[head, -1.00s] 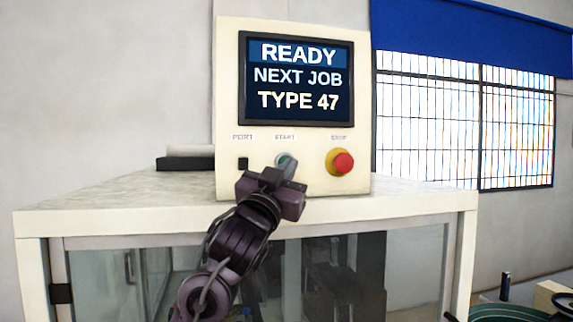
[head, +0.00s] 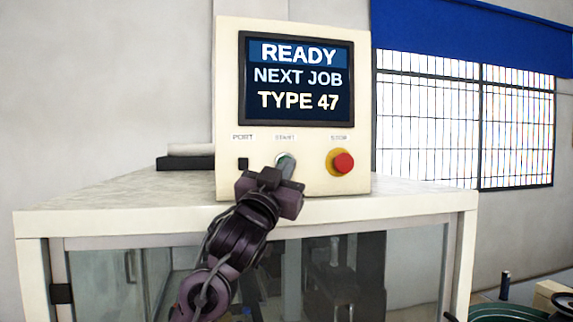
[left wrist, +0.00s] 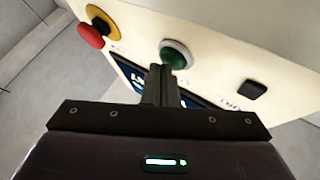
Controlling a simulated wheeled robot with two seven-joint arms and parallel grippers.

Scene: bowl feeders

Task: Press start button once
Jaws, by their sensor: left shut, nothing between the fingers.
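The start button (head: 284,160) is a green button in a pale ring, low on the cream control panel (head: 225,110). My left gripper (head: 291,164) is shut and empty, its fingertips just in front of the button and partly covering it in the head view. In the left wrist view the green start button (left wrist: 176,54) shows just beyond the closed fingertips (left wrist: 159,70); I cannot tell whether they touch. The screen (head: 297,80) reads READY, NEXT JOB, TYPE 47. My right gripper is not in view.
A red stop button on a yellow base (head: 341,162) sits right of the start button. A black port (head: 243,164) is to the left. The panel stands on a pale cabinet top (head: 110,198) with glass doors below.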

